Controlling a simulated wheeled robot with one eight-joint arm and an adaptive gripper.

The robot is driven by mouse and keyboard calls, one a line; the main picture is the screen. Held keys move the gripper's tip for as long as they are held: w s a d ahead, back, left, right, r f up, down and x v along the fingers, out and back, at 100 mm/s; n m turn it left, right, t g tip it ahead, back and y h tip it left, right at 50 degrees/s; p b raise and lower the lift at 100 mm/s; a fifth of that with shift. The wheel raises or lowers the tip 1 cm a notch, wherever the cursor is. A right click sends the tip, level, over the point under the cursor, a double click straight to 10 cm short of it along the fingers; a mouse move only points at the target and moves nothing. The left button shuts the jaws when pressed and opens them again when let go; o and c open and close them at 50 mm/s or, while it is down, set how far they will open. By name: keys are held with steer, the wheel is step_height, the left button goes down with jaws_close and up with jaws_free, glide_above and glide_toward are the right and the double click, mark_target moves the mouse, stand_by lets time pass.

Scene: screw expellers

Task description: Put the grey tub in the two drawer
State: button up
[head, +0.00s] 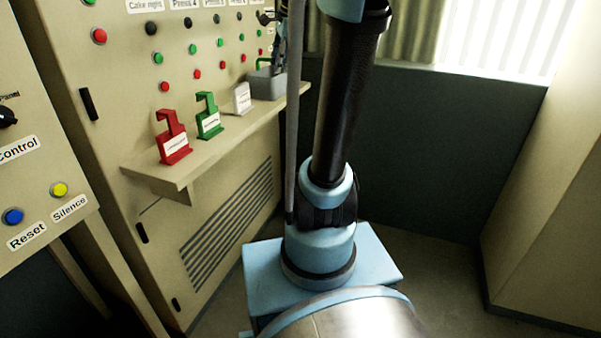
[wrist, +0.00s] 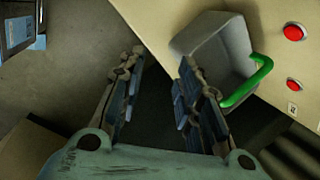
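The grey tub (head: 266,85) sits at the far end of the cabinet's shelf in the head view. It has a green handle (wrist: 250,84). In the wrist view the tub (wrist: 213,50) is at the upper right. My gripper (wrist: 161,57) is open, with a clear gap between its fingers and nothing in it. Its right finger overlaps the tub's near side in the picture; I cannot tell whether they touch. In the head view my gripper (head: 279,45) is above and beside the tub, partly hidden by a grey pole. No drawer marked two can be made out.
The shelf (head: 215,140) also holds a red sign (head: 173,138), a green sign (head: 208,117) and a white sign (head: 242,98). The cabinet panel behind has several push buttons. A dark wall (head: 425,150) and window blinds lie beyond my arm.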

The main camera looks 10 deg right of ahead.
steer(key=s+f+n+h, duration=0.1)
steer(key=s+f+n, duration=0.7)
steer(key=s+f, duration=0.4)
steer(key=s, duration=0.3)
steer(key=shift+s+a+f+n+g, duration=0.25)
steer(key=shift+a+f+n+g, duration=0.1)
steer(key=shift+n+g, duration=0.05)
steer(key=shift+o, duration=0.3)
steer(key=s+f+n, duration=0.8)
steer(key=s+f, duration=0.4)
steer(key=f, duration=0.1)
steer(key=shift+d+f+g+h, duration=0.3)
steer(key=shift+d+f+h, duration=0.05)
steer(key=shift+h, duration=0.05)
steer(key=shift+o, duration=0.2)
steer(key=shift+f, duration=0.15)
steer(key=w+d+r+n+t+y, duration=0.25)
steer(key=w+r+n, duration=0.95)
steer(key=w+r, duration=2.7)
steer(key=shift+m, duration=0.3)
steer(key=x, duration=1.7)
steer(key=shift+d+f, duration=0.25)
steer(key=shift+f, duration=0.05)
jaws_close()
